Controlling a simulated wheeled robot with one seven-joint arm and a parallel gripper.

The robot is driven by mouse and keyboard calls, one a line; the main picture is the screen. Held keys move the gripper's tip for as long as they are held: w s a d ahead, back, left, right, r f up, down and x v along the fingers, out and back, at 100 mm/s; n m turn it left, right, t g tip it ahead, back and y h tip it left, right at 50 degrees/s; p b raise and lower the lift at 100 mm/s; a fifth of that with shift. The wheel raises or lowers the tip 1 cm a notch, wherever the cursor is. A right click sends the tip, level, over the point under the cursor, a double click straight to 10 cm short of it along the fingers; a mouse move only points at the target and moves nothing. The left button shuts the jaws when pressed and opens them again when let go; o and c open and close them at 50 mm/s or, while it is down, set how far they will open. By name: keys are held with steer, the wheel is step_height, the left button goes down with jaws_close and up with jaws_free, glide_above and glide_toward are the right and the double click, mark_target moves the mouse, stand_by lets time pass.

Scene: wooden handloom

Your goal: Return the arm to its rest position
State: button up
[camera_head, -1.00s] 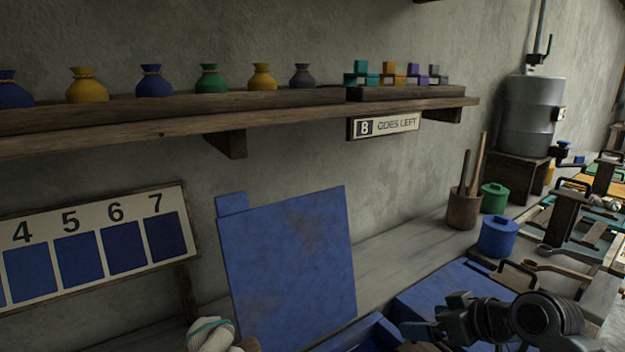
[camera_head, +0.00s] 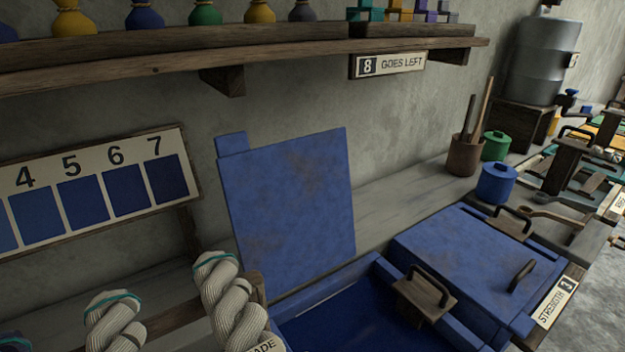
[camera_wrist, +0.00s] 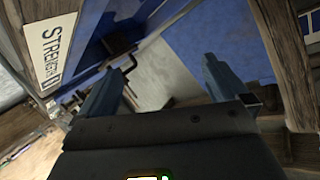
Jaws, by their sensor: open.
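My gripper (camera_wrist: 161,68) shows in the wrist view. Its two blue-grey fingers are spread wide apart, with nothing held between them. Past the fingers are a blue panel, a pale wall strip and wooden posts, seen tilted. In the head view my gripper is not seen; a small dark piece at the right edge is too cut off to tell.
An open blue vat (camera_head: 345,318) with its upright blue lid (camera_head: 290,205) is in the middle. Right of it is a closed blue vat (camera_head: 465,255). Twisted yarn skeins (camera_head: 232,300) hang at lower left. A wooden shelf (camera_head: 150,62) spans above. Blue and green pots stand at right.

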steer(key=s+d+r+n, duration=0.1)
steer(key=s+d+r, duration=0.2)
steer(key=s, duration=0.4)
steer(key=s+d+r+n+h, duration=0.1)
steer(key=s+d+r, duration=0.1)
steer(key=s, duration=0.5)
steer(key=s+d+r+n, duration=0.1)
steer(key=s+d+r, duration=0.2)
steer(key=s+d, duration=0.2)
steer(key=s, duration=0.3)
steer(key=shift+r+n+h, duration=0.3)
steer(key=shift+r, duration=0.05)
steer(key=shift+s, duration=0.1)
